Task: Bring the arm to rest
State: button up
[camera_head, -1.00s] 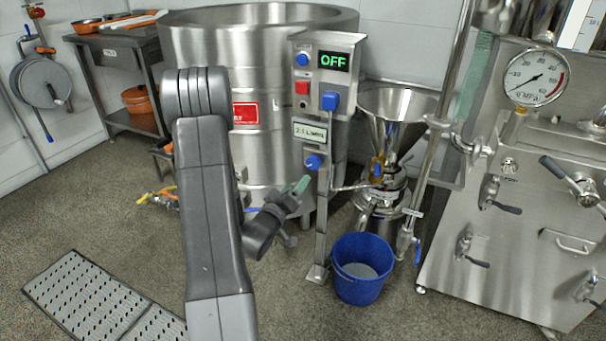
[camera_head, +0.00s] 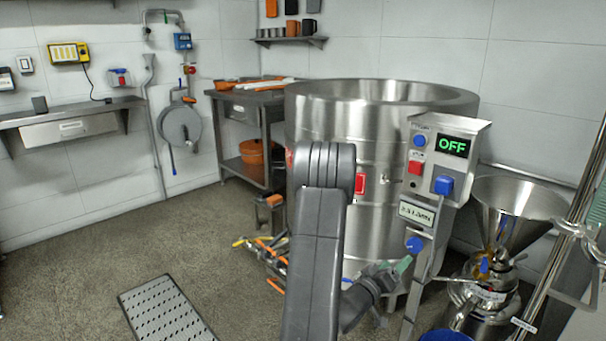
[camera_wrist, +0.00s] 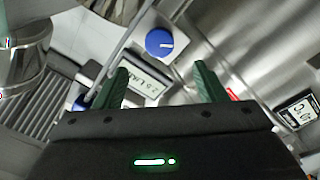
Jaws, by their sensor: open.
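My arm stands in front of the large steel tank (camera_head: 400,115) in the head view, bent at its elbow, with the forearm hanging low. My gripper (camera_head: 398,266) is beside the post of the control panel (camera_head: 455,130), near the lower blue knob (camera_head: 415,244). In the wrist view my gripper (camera_wrist: 160,85) has its two green fingers apart, with nothing between them. Beyond the fingers are a blue knob (camera_wrist: 160,42) and a small display (camera_wrist: 147,82). The panel's screen (camera_head: 454,146) reads OFF in green. I cannot tell whether the fingers touch the panel.
A steel hopper (camera_head: 520,205) of the mill stands right of the panel. A blue bucket (camera_head: 445,336) is at the bottom edge. A perforated floor grate (camera_head: 165,310) lies at lower left. A steel side table (camera_head: 250,105) and a wall shelf (camera_head: 70,125) stand behind. Floor at left is open.

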aim_at(413, 246)
jog(key=b+x, duration=0.1)
jog(key=x, duration=0.8)
jog(key=shift+w+d, duration=0.25)
jog(key=shift+r, duration=0.1)
jog(key=shift+a, duration=0.1)
